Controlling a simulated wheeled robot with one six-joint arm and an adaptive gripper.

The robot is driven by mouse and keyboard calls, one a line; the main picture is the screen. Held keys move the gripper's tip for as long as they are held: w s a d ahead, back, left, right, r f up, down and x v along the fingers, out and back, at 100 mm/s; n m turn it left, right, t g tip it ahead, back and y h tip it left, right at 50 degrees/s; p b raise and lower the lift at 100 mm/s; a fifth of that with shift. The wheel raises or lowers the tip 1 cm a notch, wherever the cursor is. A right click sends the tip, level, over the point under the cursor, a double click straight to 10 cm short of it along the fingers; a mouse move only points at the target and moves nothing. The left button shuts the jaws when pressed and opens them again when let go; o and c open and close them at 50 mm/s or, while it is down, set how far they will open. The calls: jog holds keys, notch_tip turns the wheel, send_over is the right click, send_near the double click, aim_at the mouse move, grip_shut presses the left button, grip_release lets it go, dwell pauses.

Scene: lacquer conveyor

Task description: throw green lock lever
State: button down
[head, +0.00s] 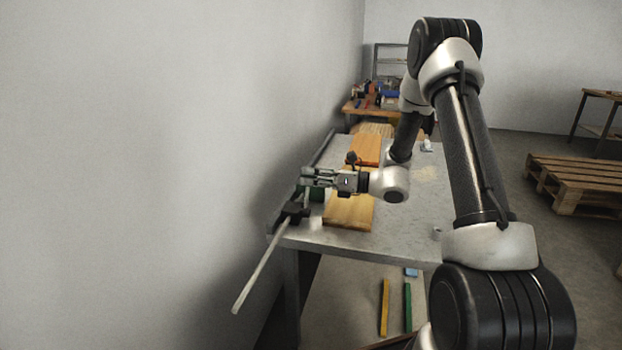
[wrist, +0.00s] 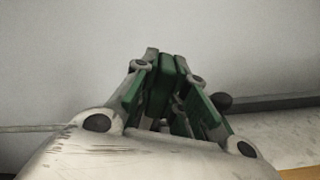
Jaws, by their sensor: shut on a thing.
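My gripper (head: 306,177) reaches left over the far-left edge of the grey bench, level, close to the wall. In the wrist view my gripper (wrist: 166,64) is shut on a green piece, the green lock lever (wrist: 166,84), which stands between the two fingers. The fingers also look green on their inner sides, so the edges of the lever are hard to make out. In the head view a dark green part (head: 316,195) shows just below the fingers; whether it is the lever cannot be told.
A long grey rod (head: 262,264) juts from a black block (head: 295,210) at the bench's near-left corner. Wooden boards (head: 349,212) lie on the grey bench (head: 415,200). A dark round knob (wrist: 222,101) sits right of the fingers. A pallet (head: 575,182) stands on the floor at right.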

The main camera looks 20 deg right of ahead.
jog(key=s+a+f+n, duration=0.1)
jog(key=s+a+n, duration=0.4)
jog(key=s+n, duration=0.4)
jog(key=shift+f+n, duration=0.15)
jog(key=shift+n, duration=1.05)
jog(key=shift+s+a, duration=0.1)
jog(key=c, duration=1.4)
grip_release()
jog(key=shift+c, duration=0.2)
jog(key=v, duration=1.2)
